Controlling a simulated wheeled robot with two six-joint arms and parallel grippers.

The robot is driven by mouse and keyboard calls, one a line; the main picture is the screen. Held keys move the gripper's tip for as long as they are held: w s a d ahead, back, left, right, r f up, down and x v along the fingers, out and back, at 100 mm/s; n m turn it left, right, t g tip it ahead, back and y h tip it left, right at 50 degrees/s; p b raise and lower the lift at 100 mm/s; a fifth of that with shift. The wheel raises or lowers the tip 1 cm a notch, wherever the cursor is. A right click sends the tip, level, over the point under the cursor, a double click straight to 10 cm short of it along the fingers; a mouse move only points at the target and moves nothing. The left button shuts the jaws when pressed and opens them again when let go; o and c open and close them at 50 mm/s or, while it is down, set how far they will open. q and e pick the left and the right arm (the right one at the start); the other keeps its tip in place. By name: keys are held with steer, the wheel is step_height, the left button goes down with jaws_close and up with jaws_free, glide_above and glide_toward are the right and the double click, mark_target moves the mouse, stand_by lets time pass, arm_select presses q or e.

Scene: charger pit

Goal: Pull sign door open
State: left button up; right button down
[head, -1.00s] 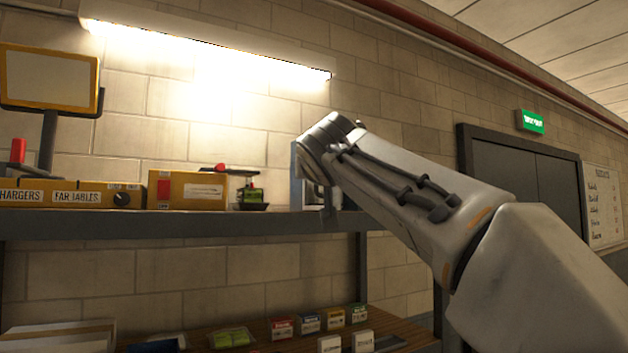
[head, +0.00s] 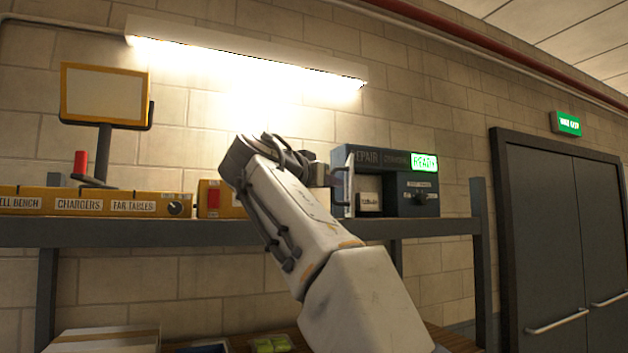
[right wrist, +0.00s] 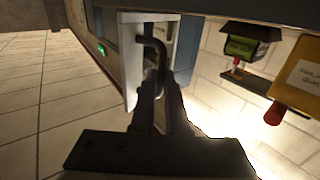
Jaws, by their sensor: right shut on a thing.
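The sign box (head: 397,165) is a dark grey unit on the shelf, with REPAIR lettering and a lit green READY panel. Its small pale door (head: 349,190) stands swung out, seen nearly edge-on, at the left of an open recess holding a pale label. My right gripper (head: 335,180) is at this door, its fingers partly hidden by my arm. In the right wrist view, my right gripper (right wrist: 160,98) is shut on the dark bent handle (right wrist: 155,52) of the pale door (right wrist: 131,62). My left gripper is not in view.
The shelf (head: 440,229) carries labelled yellow boxes (head: 90,203) and a yellow-framed screen (head: 105,95) on the left. A dark knob sits on the sign box's right front. Grey double doors (head: 560,230) stand at the right. A bright lamp (head: 245,55) hangs above.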

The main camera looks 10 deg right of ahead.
steer(key=shift+w+a+f, duration=0.3)
steer(key=shift+w+a, duration=0.1)
steer(key=shift+a, duration=0.05)
steer(key=c, duration=0.9)
jaws_free()
steer(key=shift+w, duration=0.1)
steer(key=shift+r, duration=0.1)
steer(key=shift+d, duration=0.1)
steer(key=b+v, duration=0.2)
steer(key=v, duration=0.8)
steer(key=shift+s, duration=0.35)
